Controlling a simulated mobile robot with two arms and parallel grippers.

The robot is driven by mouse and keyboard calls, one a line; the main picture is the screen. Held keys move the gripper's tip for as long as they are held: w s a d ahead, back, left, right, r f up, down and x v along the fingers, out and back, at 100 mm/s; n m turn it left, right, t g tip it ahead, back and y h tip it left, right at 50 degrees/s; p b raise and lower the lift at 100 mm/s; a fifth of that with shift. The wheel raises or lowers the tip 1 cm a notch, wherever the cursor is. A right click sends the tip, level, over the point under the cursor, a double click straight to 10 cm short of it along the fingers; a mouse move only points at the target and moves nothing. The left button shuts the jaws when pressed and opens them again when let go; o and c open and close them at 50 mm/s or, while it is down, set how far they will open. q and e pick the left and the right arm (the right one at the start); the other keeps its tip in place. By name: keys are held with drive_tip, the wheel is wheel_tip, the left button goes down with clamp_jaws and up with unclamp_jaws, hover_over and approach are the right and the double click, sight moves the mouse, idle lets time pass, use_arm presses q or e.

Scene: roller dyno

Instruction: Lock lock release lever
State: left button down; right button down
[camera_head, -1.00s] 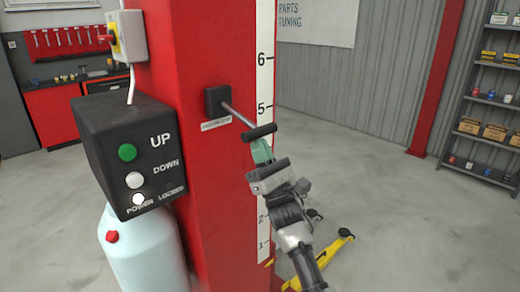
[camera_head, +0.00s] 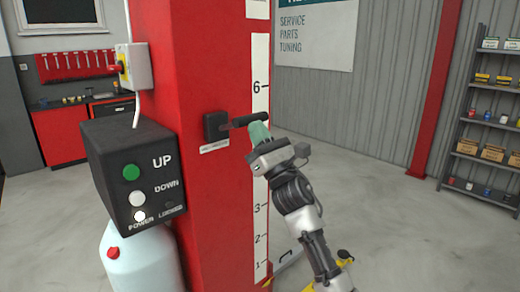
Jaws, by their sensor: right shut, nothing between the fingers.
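The lock release lever has a black square mount (camera_head: 215,126) on the red lift column. Its black bar handle (camera_head: 250,120) sticks out to the right of the mount, close to it, and the rod between them shows only as a short length. A label that I cannot read is below the mount. My right gripper (camera_head: 259,132) is shut with its greenish fingertips against or just behind the handle, with nothing visible between them. Whether the fingertips touch the handle is hard to tell. My left gripper is not in view.
A black control box (camera_head: 135,180) with UP and DOWN buttons is left of the column (camera_head: 205,60). Its POWER lamp is lit; its LOCKED lamp looks dark. A white tank (camera_head: 145,262) stands below it. Shelves (camera_head: 485,130) are far right. Floor to the right is mostly clear.

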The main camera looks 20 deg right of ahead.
sight(256, 117)
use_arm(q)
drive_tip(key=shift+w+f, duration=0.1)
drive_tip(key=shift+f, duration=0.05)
use_arm(e)
drive_tip(key=r, duration=0.1)
drive_tip(key=w+r, duration=0.1)
drive_tip(key=shift+a+r, duration=0.1)
drive_tip(key=shift+r, duration=0.25)
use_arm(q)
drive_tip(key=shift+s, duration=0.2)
use_arm(e)
drive_tip(key=shift+s+r, duration=0.1)
drive_tip(key=shift+r, duration=0.15)
